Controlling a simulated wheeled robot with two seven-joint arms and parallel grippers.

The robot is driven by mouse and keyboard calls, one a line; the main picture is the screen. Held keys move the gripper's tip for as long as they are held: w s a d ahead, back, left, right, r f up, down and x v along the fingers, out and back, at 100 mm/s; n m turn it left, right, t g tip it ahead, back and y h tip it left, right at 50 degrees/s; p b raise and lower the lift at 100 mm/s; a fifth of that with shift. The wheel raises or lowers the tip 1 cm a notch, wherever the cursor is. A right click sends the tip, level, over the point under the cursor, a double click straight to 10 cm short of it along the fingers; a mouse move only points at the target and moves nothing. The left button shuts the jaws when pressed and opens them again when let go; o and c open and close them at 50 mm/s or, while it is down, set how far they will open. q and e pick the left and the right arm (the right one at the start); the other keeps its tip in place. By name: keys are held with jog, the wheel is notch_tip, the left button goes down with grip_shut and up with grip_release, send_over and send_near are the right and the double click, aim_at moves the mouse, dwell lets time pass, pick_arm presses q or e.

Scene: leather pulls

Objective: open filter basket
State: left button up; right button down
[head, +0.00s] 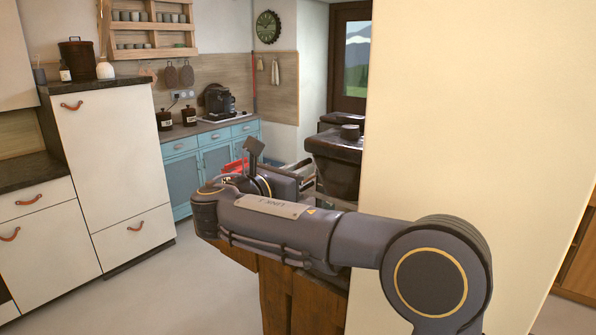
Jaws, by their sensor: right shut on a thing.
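A dark, tapered body (336,165), which looks like the filter basket, stands right of centre at the edge of the cream wall. Its lower part is hidden behind my right arm. My right gripper (305,174) is at its left side, shut on it, with the wrist bent back behind the forearm. The fingertips are small and partly covered, so the exact grip point cannot be made out. The basket looks upright; whether it is open cannot be told. My left gripper is out of view.
A cream wall (470,100) stands close on the right. Brown wood (290,300) shows below my arm. White cabinets (110,160) with leather pulls stand left. Blue cabinets (185,180) carry a coffee machine (219,103). The floor (170,285) at lower left is clear.

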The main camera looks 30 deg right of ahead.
jog(key=shift+a, duration=0.1)
jog(key=s+a+n+t+y+p, duration=0.1)
jog(key=s+a+n+t+y, duration=0.1)
jog(key=s+n+t+y, duration=0.8)
jog(key=shift+s+a+n+t+y+p, duration=0.35)
jog(key=shift+s+y, duration=0.75)
jog(key=shift+s, duration=2.95)
jog(key=c, duration=1.6)
grip_release()
jog(key=shift+d, duration=0.1)
jog(key=shift+o, duration=1.2)
jog(key=shift+d, duration=0.1)
